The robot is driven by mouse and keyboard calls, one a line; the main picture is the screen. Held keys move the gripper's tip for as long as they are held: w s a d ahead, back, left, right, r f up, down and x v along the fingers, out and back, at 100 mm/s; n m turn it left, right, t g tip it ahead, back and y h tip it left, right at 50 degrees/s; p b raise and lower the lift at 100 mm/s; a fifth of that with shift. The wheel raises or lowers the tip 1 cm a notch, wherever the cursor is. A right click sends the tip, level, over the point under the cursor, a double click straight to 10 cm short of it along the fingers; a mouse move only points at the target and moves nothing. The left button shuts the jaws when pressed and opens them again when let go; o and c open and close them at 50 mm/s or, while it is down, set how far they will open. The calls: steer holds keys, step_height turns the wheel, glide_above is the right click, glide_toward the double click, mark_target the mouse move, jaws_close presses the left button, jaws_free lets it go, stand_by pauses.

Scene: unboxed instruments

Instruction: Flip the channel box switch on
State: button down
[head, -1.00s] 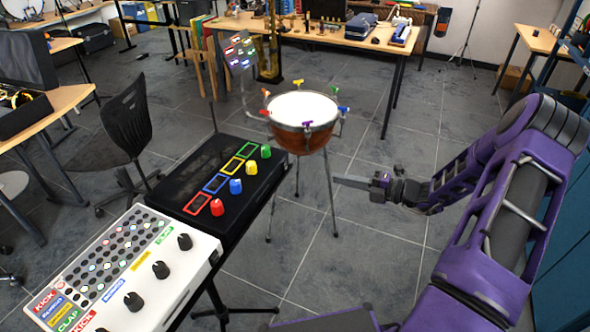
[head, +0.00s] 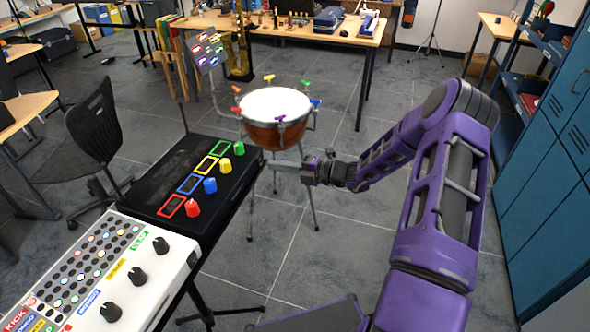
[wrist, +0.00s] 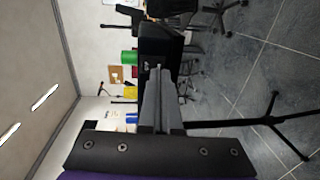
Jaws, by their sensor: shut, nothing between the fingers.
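The black channel box (head: 165,160) stands on a stand at the left in the head view. Its top has coloured frames and a row of red, blue, yellow and green knobs. My gripper (head: 276,164) is shut and empty, its thin fingers pointing left at the box's right side, a short way from the box in the picture. In the wrist view the shut fingers (wrist: 160,84) point at a black face (wrist: 155,45), probably the box's side, with small white marks. I cannot make out the switch or its position; the fingers may hide part of that face.
A copper drum (head: 275,118) on thin legs stands just behind my gripper. A white drum machine (head: 150,299) is nearer, at lower left. Blue cabinets (head: 545,180) are at the right. The floor (head: 315,240) in front of the drum is open.

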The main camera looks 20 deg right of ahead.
steer(key=shift+x, duration=1)
